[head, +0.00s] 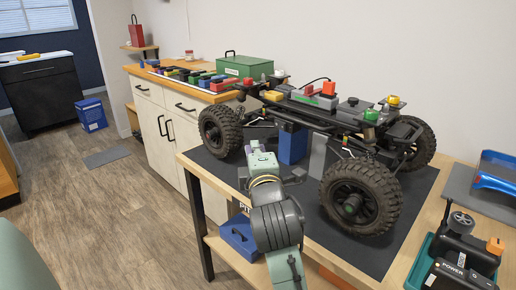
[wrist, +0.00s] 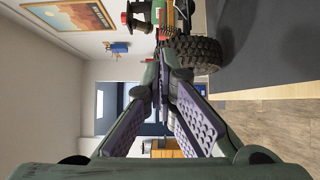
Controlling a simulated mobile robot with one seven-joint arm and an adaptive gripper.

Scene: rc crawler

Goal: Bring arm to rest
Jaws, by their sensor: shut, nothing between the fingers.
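My gripper (wrist: 161,88) is shut and empty in the wrist view, its two padded fingers meeting at the tips. The wrist view is turned on its side. My arm (head: 275,218) reaches up over the front edge of the workbench (head: 420,225) in the head view, in front of the RC crawler (head: 330,105). In the head view I cannot make out the fingers clearly. A crawler tyre (wrist: 196,54) shows beyond the fingertips in the wrist view; I cannot tell how far apart they are.
A blue block (head: 292,145) stands under the crawler's chassis. A power unit (head: 462,250) and a blue-handled tool (head: 495,183) are at the bench's right end. A blue case (head: 240,238) sits on the lower shelf. The wooden floor (head: 100,215) at left is open.

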